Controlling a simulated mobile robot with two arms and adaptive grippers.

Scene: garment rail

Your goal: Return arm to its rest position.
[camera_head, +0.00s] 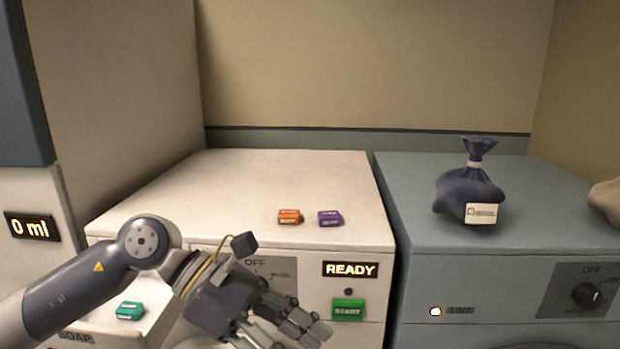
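My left arm comes in from the lower left. Its gripper (291,334) is in front of the white washing machine (245,185), below the dial panel marked OFF. The finger links spread toward the lower right, and the fingertips are partly cut off by the bottom edge. I see nothing held between them, but the gap is not clear. A green START button (348,309) is just right of the fingers, and a READY display (350,269) is above it. My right arm and gripper do not show.
An orange box (289,216) and a purple box (330,218) lie on the white machine. A green box (130,310) is in the soap drawer area at left. A blue machine (400,200) at right carries a tied dark blue bag (465,190). A 0 ml display (31,227) is far left.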

